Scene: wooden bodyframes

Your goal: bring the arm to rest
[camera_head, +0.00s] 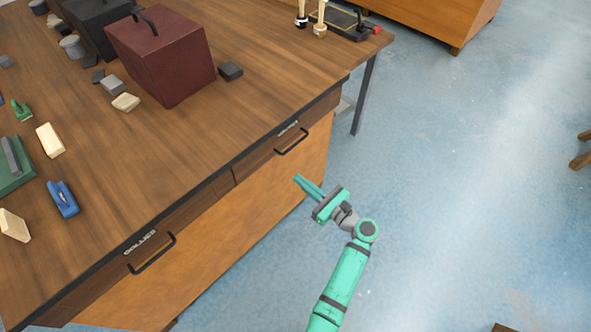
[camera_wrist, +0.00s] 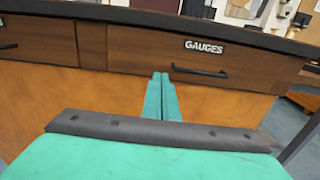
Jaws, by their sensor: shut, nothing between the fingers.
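My green arm reaches up from the bottom of the head view. My gripper (camera_head: 300,180) is in front of the workbench (camera_head: 250,140), beside its orange lower front and below the tabletop edge. In the wrist view my gripper (camera_wrist: 161,76) has its two green fingers together, with nothing between them. Behind the fingertips is a closed drawer (camera_wrist: 200,55) labelled GAUGES with a black handle. I cannot tell the exact gap between the fingertips and the bench front.
On the bench stand a dark red box (camera_head: 160,55), a blue tool (camera_head: 62,199) and several small blocks. A second drawer handle (camera_head: 152,253) juts out at the lower left. The blue floor (camera_head: 450,180) to the right is mostly clear.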

